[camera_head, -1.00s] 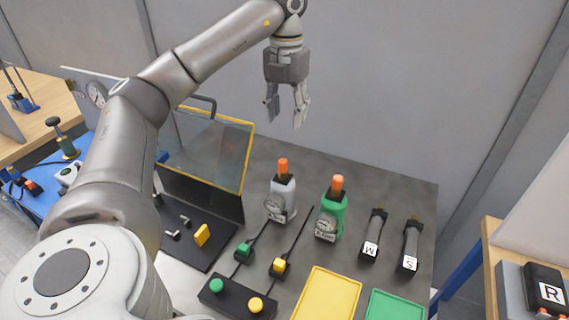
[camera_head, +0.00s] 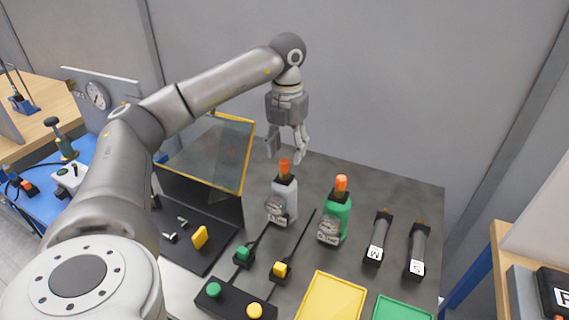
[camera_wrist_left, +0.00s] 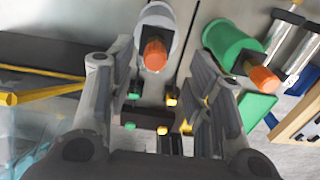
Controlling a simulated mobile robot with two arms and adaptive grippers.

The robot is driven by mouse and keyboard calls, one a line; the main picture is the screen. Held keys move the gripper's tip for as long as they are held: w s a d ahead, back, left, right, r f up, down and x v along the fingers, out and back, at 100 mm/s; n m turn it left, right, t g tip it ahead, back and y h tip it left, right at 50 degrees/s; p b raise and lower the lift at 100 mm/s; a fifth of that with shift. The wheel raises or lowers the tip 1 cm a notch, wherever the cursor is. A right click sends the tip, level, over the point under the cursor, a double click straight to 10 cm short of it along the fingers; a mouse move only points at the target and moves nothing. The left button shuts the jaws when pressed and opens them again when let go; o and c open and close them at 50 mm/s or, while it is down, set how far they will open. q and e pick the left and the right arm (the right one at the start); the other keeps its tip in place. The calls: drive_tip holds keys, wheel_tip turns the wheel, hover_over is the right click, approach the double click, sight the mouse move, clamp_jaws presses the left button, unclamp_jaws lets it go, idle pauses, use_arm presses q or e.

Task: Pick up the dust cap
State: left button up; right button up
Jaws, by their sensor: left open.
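Two orange caps show in the head view, and I cannot tell which one the task means. One orange cap (camera_head: 285,165) tops the grey gauge unit (camera_head: 284,196). The other orange cap (camera_head: 341,183) tops the green gauge unit (camera_head: 336,215). My left gripper (camera_head: 286,154) points down, open and empty, with its fingertips near the grey unit's cap in the picture. In the left wrist view the grey unit's cap (camera_wrist_left: 155,54) lies between the open fingers, apart from both. The green unit's cap (camera_wrist_left: 264,79) lies right of the fingers. My right gripper is out of view.
A yellow-framed clear panel (camera_head: 208,153) stands left of the units. A button box (camera_head: 233,298) and cables lie in front. A yellow tray (camera_head: 330,297) and a green tray (camera_head: 400,309) lie at the front edge.

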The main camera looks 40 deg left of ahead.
sight(284, 160)
use_arm(q)
drive_tip(key=shift+s+a+f+p, duration=0.15)
drive_tip(key=shift+f+p, duration=0.1)
drive_tip(key=shift+f, duration=0.75)
drive_tip(key=shift+s+a+f+p, duration=0.1)
drive_tip(key=shift+f+p, duration=0.15)
drive_tip(key=shift+f, duration=0.7)
drive_tip(key=c, duration=0.9)
